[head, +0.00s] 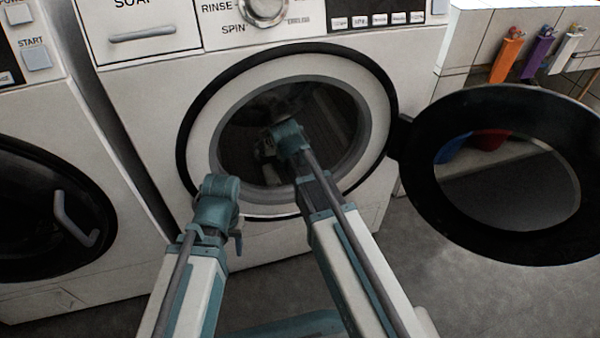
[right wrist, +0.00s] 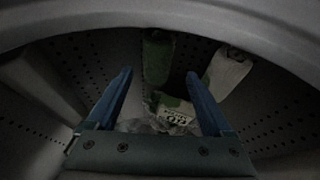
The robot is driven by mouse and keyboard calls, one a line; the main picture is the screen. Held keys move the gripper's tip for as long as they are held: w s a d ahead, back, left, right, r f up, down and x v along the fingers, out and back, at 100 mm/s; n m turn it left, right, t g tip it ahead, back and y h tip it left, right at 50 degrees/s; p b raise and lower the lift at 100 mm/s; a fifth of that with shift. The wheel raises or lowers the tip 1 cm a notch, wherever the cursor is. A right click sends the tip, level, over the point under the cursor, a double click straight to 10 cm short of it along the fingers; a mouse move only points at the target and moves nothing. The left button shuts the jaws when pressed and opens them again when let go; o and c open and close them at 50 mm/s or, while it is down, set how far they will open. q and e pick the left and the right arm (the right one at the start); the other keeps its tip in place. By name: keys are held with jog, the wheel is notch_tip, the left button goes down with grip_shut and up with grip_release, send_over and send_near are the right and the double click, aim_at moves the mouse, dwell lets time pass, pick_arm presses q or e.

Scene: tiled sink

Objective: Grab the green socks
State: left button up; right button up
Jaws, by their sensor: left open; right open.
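Dark green fabric, seemingly a green sock (right wrist: 157,62), shows dimly in the drum in the right wrist view. A green piece with a pale lettered patch (right wrist: 174,113) lies below it, and a pale sock-like piece (right wrist: 229,72) is to the right. I cannot tell how these join. My right gripper (right wrist: 158,76) is inside the drum with its blue fingers spread apart, empty, the fabric beyond and between them. My left gripper (head: 220,212) is outside, in front of the lower left of the door ring. Its fingers are mostly hidden. The socks cannot be made out in the head view.
The washer's round opening (head: 206,133) surrounds my right arm. Its open door (head: 430,215) swings out to the right. Another washer (head: 60,300) with a shut door stands at the left. Grey floor lies below.

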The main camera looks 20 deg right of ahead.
jog(key=b+x, duration=0.4)
jog(key=x, duration=0.1)
jog(key=shift+s+d, duration=0.1)
jog(key=shift+s, duration=0.05)
jog(key=shift+r, duration=0.1)
jog(key=c, duration=1.1)
jog(key=shift+r, duration=0.1)
notch_tip(320, 180, up, 10)
jog(key=p, duration=1)
